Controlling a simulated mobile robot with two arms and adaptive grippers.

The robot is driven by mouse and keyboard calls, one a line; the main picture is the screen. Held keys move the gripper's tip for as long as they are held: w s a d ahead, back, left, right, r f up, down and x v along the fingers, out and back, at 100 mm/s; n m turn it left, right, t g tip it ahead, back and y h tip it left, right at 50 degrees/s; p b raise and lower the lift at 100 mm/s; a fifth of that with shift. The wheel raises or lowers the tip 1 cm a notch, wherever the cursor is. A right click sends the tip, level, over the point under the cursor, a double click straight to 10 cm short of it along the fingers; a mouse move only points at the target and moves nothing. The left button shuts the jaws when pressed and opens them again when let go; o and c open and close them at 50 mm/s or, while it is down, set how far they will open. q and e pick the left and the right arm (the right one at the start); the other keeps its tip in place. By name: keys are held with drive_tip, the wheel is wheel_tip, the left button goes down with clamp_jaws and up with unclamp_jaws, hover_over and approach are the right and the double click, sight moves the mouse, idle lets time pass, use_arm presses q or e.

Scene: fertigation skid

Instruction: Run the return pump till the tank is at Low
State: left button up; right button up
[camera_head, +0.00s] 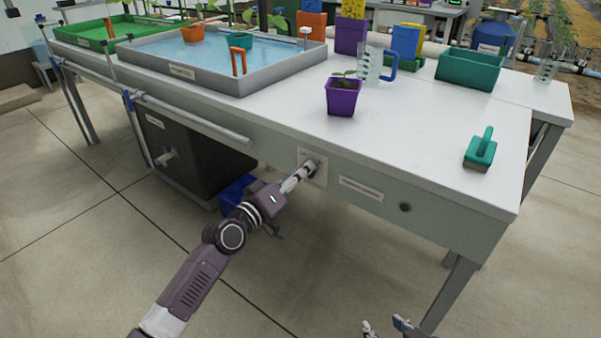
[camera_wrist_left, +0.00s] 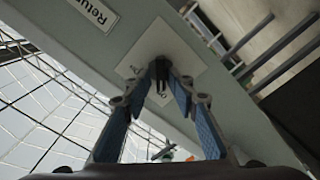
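My left gripper (camera_head: 308,168) is at a pale switch plate (camera_head: 320,158) on the bench's front panel. In the left wrist view, its blue-padded fingers (camera_wrist_left: 160,72) close in on a small dark knob (camera_wrist_left: 160,86) on that plate. A label beginning "Retu" (camera_wrist_left: 92,12) sits beside it. My right gripper (camera_head: 386,328) shows at the bottom edge, fingertips apart and empty. A dark tank (camera_head: 205,160) with a label and a tap (camera_head: 168,158) stands under the bench. Its level and any Low mark cannot be made out.
A grey tray of blue water (camera_head: 265,70) and a green tray (camera_head: 85,32) sit on the bench. A purple pot (camera_head: 342,100), a clear jug (camera_head: 368,66), a teal bin (camera_head: 470,68) and a teal-handled brush (camera_head: 481,150) stand to the right. A blue container (camera_head: 236,192) is below.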

use_arm(q)
drive_tip(key=v, duration=1.2)
